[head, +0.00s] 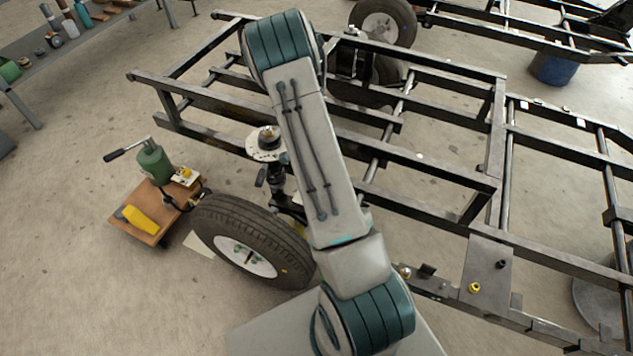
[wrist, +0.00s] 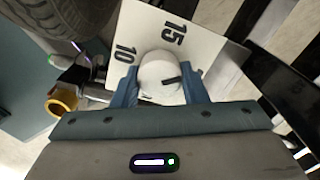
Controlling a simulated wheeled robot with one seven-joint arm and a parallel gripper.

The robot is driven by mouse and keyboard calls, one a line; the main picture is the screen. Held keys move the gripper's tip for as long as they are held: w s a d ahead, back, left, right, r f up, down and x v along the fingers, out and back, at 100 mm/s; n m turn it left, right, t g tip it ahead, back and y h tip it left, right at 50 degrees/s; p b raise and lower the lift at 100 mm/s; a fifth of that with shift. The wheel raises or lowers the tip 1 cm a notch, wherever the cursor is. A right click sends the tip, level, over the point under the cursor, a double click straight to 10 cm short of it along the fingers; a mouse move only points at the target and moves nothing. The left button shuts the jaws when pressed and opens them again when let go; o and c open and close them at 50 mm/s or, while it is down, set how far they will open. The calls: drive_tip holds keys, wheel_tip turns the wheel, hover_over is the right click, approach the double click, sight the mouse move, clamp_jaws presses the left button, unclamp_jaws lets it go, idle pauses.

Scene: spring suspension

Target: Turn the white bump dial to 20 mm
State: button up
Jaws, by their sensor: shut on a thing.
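The white dial (wrist: 160,76) is round, with a short black mark that points to the right in the wrist view, toward my right finger. It sits in front of a white scale plate (wrist: 205,48) printed with 10 and 15. The mark points to the right of the 15. No 20 is readable, and part of the plate is hidden behind the dial and fingers. My gripper (wrist: 160,88) has its two blue fingers on either side of the dial and is shut on it. I cannot make out the dial or gripper in the head view.
A yellow ring-shaped part (wrist: 62,100) and metal fittings lie left of the fingers. A dark tyre (wrist: 45,18) is at upper left. Black frame rails (head: 420,160) surround the area. A wooden board (head: 142,215) with a green jack (head: 155,162) stands left of the wheel (head: 250,242).

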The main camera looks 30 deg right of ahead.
drive_tip(key=m+p, duration=0.2)
drive_tip(key=m, duration=0.2)
drive_tip(key=shift+w+a+r+p, duration=0.15)
drive_tip(key=shift+w+r+p, duration=0.1)
drive_tip(key=shift+p, duration=0.15)
drive_tip(key=shift+f+m+p, duration=0.1)
drive_tip(key=shift+m+p, duration=0.7)
drive_tip(key=shift+m, duration=0.9)
drive_tip(key=o, duration=1)
drive_tip(key=shift+s+f, duration=0.1)
wheel_tip(320, 180, up, 14)
drive_tip(key=p, duration=0.4)
drive_tip(key=shift+f, duration=0.1)
